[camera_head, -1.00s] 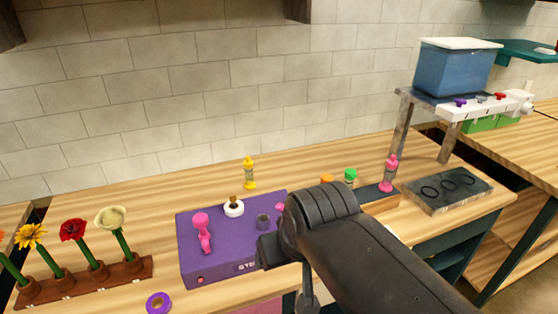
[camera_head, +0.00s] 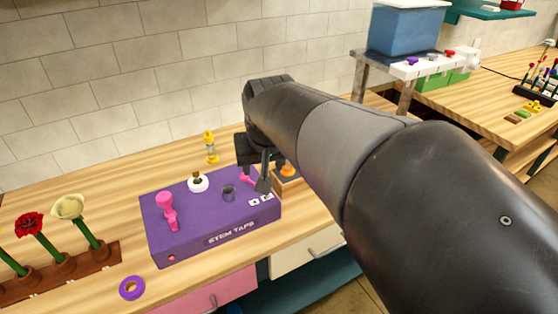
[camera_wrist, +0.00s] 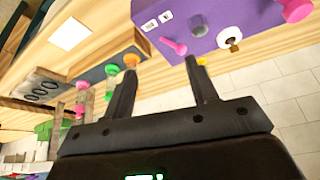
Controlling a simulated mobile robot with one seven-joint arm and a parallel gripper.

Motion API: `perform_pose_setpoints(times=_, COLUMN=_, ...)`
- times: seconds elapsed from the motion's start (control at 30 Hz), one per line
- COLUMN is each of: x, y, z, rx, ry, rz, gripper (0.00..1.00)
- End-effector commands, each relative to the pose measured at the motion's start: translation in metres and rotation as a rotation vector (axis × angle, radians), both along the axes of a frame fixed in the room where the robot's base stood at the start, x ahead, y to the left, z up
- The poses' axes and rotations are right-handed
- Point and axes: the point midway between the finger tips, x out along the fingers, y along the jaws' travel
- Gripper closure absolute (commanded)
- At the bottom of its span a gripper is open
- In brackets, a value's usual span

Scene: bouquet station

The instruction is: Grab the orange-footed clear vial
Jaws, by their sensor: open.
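The orange-coloured piece (camera_head: 288,170), which looks like the vial's foot, shows just right of my gripper in the head view, partly behind my arm. In the wrist view the orange piece (camera_wrist: 131,60) shows close by the tip of the left finger, at the end of a dark rack (camera_wrist: 95,77). I cannot make out the clear body of the vial. My gripper (camera_head: 259,178) is open and empty over the right end of the purple box. Its two spread fingers (camera_wrist: 161,66) show in the wrist view with nothing between them.
The purple STEM TAPS box (camera_head: 205,215) has a pink piece (camera_head: 166,211) and a white knob (camera_head: 198,182) on top. A green piece (camera_wrist: 112,69) and a pink piece (camera_wrist: 83,85) stand along the rack. A yellow bottle (camera_head: 211,146) stands behind the box.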

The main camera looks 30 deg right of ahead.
Motion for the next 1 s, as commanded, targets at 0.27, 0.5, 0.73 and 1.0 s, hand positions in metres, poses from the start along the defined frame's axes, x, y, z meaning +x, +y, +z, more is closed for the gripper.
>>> perform_pose_setpoints(times=0.27, x=0.068, y=-0.079, z=-0.012, rx=0.008, ry=0.037, rz=-0.186, gripper=0.47)
perform_pose_setpoints(times=0.5, x=0.089, y=-0.113, z=-0.022, rx=0.011, ry=0.046, rz=-0.256, gripper=0.47)
perform_pose_setpoints(times=0.73, x=0.1, y=-0.121, z=-0.052, rx=0.012, ry=0.05, rz=-0.26, gripper=0.47)
perform_pose_setpoints(times=1.0, x=0.109, y=-0.126, z=-0.076, rx=0.012, ry=0.048, rz=-0.26, gripper=0.47)
